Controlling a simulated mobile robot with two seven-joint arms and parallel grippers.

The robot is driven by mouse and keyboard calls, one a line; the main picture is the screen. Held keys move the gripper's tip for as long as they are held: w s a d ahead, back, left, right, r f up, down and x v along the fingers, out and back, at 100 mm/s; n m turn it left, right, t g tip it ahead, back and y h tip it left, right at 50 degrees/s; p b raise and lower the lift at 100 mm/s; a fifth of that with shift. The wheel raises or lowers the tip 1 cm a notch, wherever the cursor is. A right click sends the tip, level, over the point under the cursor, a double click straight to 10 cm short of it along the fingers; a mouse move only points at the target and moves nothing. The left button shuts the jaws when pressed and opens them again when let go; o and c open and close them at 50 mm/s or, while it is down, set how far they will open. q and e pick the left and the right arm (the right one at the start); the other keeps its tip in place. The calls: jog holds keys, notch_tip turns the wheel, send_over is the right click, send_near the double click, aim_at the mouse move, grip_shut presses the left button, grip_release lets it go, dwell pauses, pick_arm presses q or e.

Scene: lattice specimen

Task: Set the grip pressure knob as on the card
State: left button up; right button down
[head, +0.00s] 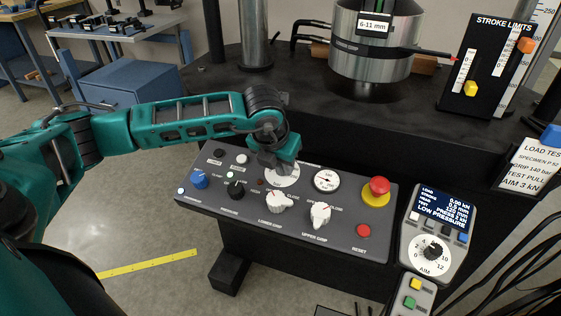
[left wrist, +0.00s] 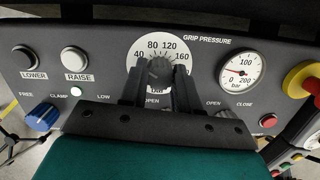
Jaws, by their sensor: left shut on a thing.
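The grip pressure knob (left wrist: 161,72) is a dark ribbed knob on a white dial (left wrist: 140,64) marked 40, 80, 120 and 160. My left gripper (left wrist: 159,84) is shut on it, with one finger on each side. The fingers hide the lower dial, and I cannot make out the knob's pointer. In the head view my left gripper (head: 275,163) hides the knob and covers part of the dial (head: 283,180). The white card (head: 535,168) at the right edge reads GRIP 140 bar and AIM 3 kN. My right gripper is not in view.
A pressure gauge (head: 326,181) stands right of the dial, its needle near the low end. The console also carries a red mushroom button (head: 378,187), white lever knobs (head: 320,215) and a blue knob (head: 199,180). A handset display (head: 444,208) reads LOW PRESSURE.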

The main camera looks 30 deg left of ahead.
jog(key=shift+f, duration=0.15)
pick_arm(q)
jog(key=shift+f+m+b, duration=0.1)
jog(key=shift+m+b, duration=0.55)
jog(key=shift+m, duration=0.25)
jog(key=m+b, duration=0.1)
jog(key=m, duration=0.1)
jog(key=shift+m, duration=0.3)
jog(key=shift+m+h+b, duration=0.3)
jog(key=shift+m+b, duration=0.1)
jog(key=shift+m, duration=0.5)
jog(key=m+b, duration=0.1)
jog(key=m, duration=0.2)
jog(key=shift+a+m+g+h, duration=0.1)
jog(key=shift+m+g+h, duration=0.2)
jog(key=m+b, duration=0.1)
jog(key=m, duration=0.3)
jog(key=shift+w+m, duration=0.1)
jog(key=shift+m, duration=0.2)
jog(key=m+g, duration=0.1)
jog(key=m, duration=0.4)
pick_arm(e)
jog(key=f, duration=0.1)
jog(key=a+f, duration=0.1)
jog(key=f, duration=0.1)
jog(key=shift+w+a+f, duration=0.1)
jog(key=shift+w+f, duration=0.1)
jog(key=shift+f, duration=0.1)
pick_arm(q)
jog(key=shift+m, duration=0.4)
